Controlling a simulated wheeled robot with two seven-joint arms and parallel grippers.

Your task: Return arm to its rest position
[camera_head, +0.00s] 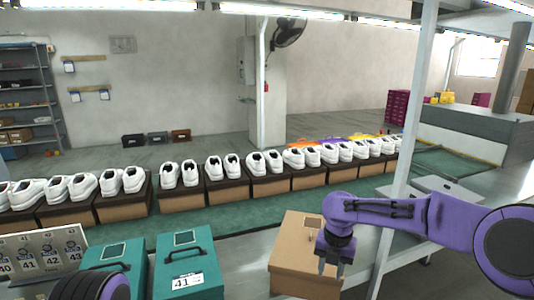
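My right arm, purple, reaches in from the right edge. Its gripper (331,268) points down in front of or over a brown cardboard box (296,241) on the near table. Its two fingers are apart, with nothing visible between them. I cannot tell whether they touch the box. Only a rounded purple part of my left arm (95,286) shows at the bottom left; its gripper is out of view.
Two teal boxes (187,243) with handles stand at the near left, beside a size-number stand (45,254). A row of white shoes on brown boxes (180,203) lines the green conveyor (230,222). A pale post (405,150) rises close to my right arm.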

